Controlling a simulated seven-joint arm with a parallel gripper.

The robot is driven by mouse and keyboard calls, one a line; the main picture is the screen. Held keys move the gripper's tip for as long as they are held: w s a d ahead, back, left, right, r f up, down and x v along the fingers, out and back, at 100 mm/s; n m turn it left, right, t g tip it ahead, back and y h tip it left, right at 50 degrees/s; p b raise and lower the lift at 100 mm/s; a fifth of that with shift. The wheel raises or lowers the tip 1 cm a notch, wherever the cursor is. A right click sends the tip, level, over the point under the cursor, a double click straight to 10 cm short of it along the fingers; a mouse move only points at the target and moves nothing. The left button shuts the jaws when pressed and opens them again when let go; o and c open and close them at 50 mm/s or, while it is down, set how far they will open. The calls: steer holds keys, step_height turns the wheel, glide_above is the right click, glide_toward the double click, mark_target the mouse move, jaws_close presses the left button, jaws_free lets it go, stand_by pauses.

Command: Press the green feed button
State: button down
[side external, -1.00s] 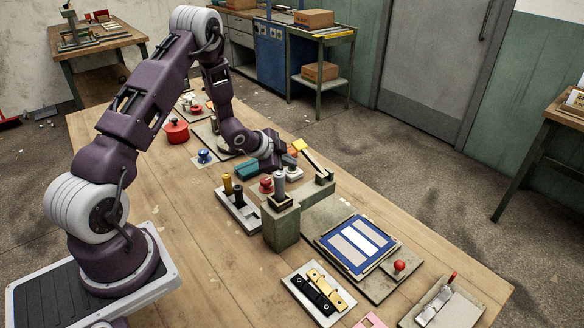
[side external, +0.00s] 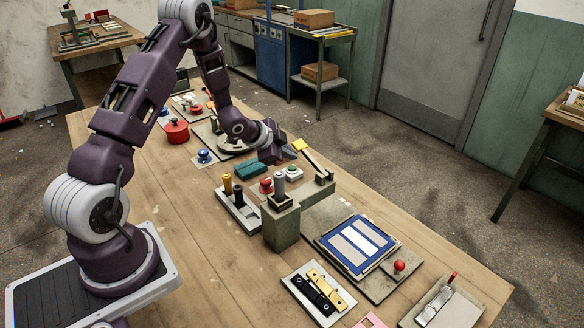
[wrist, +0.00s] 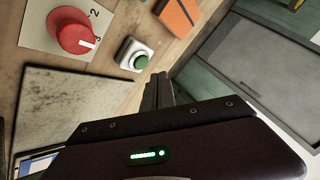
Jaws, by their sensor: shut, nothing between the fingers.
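The green feed button (side external: 292,169) sits on a small white housing on the wooden table, behind the grey press-like fixture. In the wrist view, the green button (wrist: 141,62) shows round and uncovered in its white block. My gripper (side external: 290,153) is shut and empty, raised above and a little behind the button, apart from it. In the wrist view, its closed fingertips (wrist: 158,82) lie just to the lower right of the button.
A red knob (side external: 266,185) on a numbered plate stands beside the button. A teal box (side external: 252,168), a grey fixture (side external: 282,228) and a tray with upright yellow and black pieces (side external: 238,208) are close by. An orange item (wrist: 180,14) lies near the table edge.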

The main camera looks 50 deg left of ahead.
steer(key=shift+r, duration=1.95)
step_height(320, 180, up, 11)
steer(key=n+y, duration=0.2)
glide_above(289, 169)
steer(key=s+d, duration=0.3)
steer(key=d, duration=0.1)
steer(key=s+d+r+n+g, duration=0.1)
steer(key=s+d+r+n, duration=0.15)
steer(key=s+r, duration=0.25)
steer(key=s+d+r+n+g+h, duration=0.1)
steer(key=s+d+r, duration=0.1)
steer(key=s+d, duration=0.5)
steer(key=s+d+r+n+g+h, duration=0.1)
steer(key=s+d, duration=0.6)
steer(key=s, duration=1.1)
steer(key=shift+d+r+n+g+h, duration=0.3)
steer(key=shift+r+n+h, duration=0.3)
steer(key=shift+r, duration=0.25)
